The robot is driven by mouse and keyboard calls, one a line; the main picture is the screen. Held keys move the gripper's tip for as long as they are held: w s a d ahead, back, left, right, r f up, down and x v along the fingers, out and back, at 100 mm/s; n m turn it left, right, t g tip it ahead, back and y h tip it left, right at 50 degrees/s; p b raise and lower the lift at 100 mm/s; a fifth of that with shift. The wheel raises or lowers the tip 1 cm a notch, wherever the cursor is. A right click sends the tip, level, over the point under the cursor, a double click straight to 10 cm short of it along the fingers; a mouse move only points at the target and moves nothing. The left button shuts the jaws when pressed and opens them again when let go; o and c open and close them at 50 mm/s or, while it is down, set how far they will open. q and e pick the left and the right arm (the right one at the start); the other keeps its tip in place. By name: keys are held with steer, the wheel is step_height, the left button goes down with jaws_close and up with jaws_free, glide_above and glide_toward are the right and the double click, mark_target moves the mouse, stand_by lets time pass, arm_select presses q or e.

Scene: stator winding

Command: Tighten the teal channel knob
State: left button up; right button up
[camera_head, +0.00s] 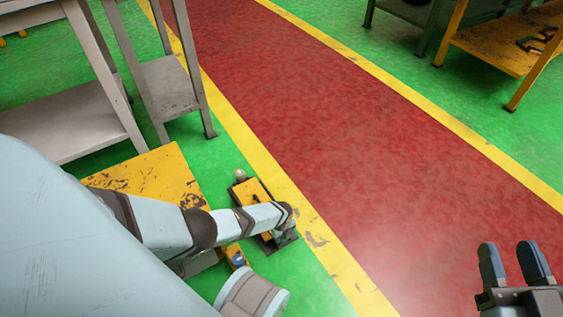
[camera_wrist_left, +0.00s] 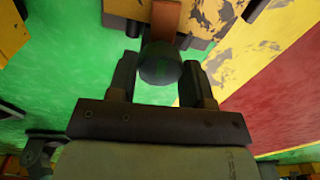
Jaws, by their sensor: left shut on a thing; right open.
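In the left wrist view a dark, dull green-grey round knob (camera_wrist_left: 160,64) sits between the two fingers of my left gripper (camera_wrist_left: 160,80). The gripper is shut on it. Its colour is too shaded to confirm as teal. An orange-brown bar (camera_wrist_left: 166,17) runs up behind the knob to a yellow part. A small blue knob (camera_head: 238,259) shows beside my arm. My right gripper (camera_head: 514,262) is open and empty at lower right, above the red floor.
A pale, round-topped part (camera_head: 240,174) stands at the machine's far end. A worn yellow plate (camera_head: 150,175) lies left of it. Grey metal tables (camera_head: 170,85) stand at upper left, and a yellow bench (camera_head: 510,45) at upper right. The red walkway (camera_head: 350,130) is clear.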

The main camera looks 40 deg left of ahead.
arm_select(q)
steer(key=shift+d, duration=0.2)
steer(key=o, duration=0.9)
steer(key=shift+a, duration=0.1)
steer(key=shift+r, duration=0.1)
steer(key=shift+r, duration=0.25)
steer(key=shift+r+p, duration=4.85)
steer(key=shift+r, duration=1.8)
arm_select(e)
steer(key=shift+s+a+r+m+h, duration=0.15)
steer(key=shift+s+a+r+m, duration=0.1)
steer(key=shift+s+r+m, duration=0.4)
steer(key=shift+s+a+r+m+h, duration=0.2)
steer(key=shift+s+a+r+m, duration=0.1)
steer(key=shift+r+m, duration=0.55)
steer(key=shift+s+a+r+m+h, duration=0.15)
steer(key=shift+s+a+r+m, duration=0.1)
steer(key=shift+s+r+m, duration=0.5)
steer(key=shift+w+f, duration=0.15)
steer(key=shift+w, duration=0.1)
